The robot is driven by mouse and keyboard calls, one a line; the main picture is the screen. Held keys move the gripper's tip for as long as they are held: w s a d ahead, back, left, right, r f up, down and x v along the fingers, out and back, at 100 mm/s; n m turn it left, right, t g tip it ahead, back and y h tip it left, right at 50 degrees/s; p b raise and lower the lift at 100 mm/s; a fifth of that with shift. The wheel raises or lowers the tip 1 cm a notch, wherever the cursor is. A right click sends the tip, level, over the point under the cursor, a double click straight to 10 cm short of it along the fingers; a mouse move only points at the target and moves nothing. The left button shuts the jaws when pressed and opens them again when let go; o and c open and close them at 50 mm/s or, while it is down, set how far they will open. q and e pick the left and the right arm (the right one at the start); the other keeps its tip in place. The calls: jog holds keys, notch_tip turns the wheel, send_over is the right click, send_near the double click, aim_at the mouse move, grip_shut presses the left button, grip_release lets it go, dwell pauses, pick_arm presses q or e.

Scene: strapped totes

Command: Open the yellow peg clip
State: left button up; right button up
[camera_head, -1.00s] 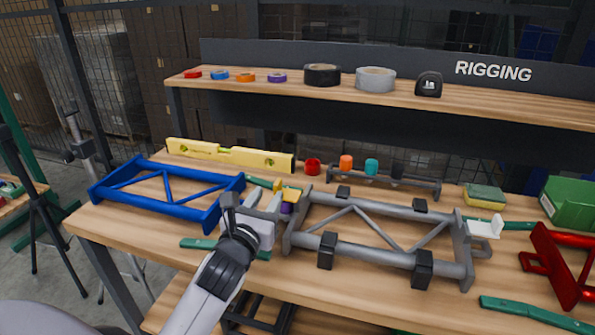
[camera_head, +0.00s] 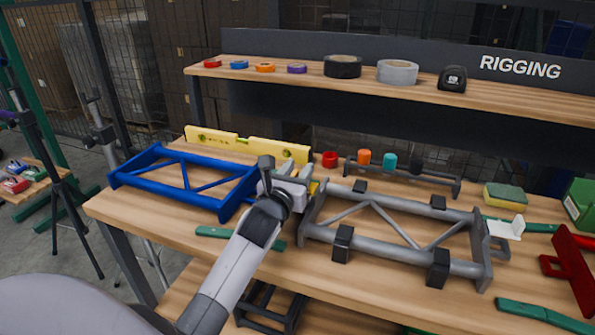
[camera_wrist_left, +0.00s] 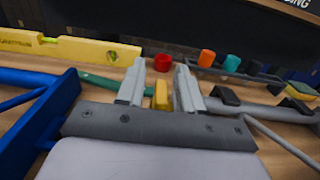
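The yellow peg clip (camera_wrist_left: 160,95) shows in the left wrist view between the two grey fingers of my left gripper (camera_wrist_left: 160,84). A gap shows on each side of it, so the fingers look open around it and not closed on it. In the head view my left gripper (camera_head: 298,172) is at the left end of the grey frame (camera_head: 365,255), beside the blue frame (camera_head: 185,205). Only a bit of yellow (camera_head: 314,187) shows behind it there; most of the clip is hidden. My right gripper is not in view.
A red ring (camera_head: 330,159) and a rack with orange and teal caps (camera_head: 389,161) stand beyond the grey frame. A white bracket (camera_head: 507,228) sits at its right end. Green straps (camera_head: 213,232) lie on the bench.

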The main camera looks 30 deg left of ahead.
pick_arm(q)
grip_shut()
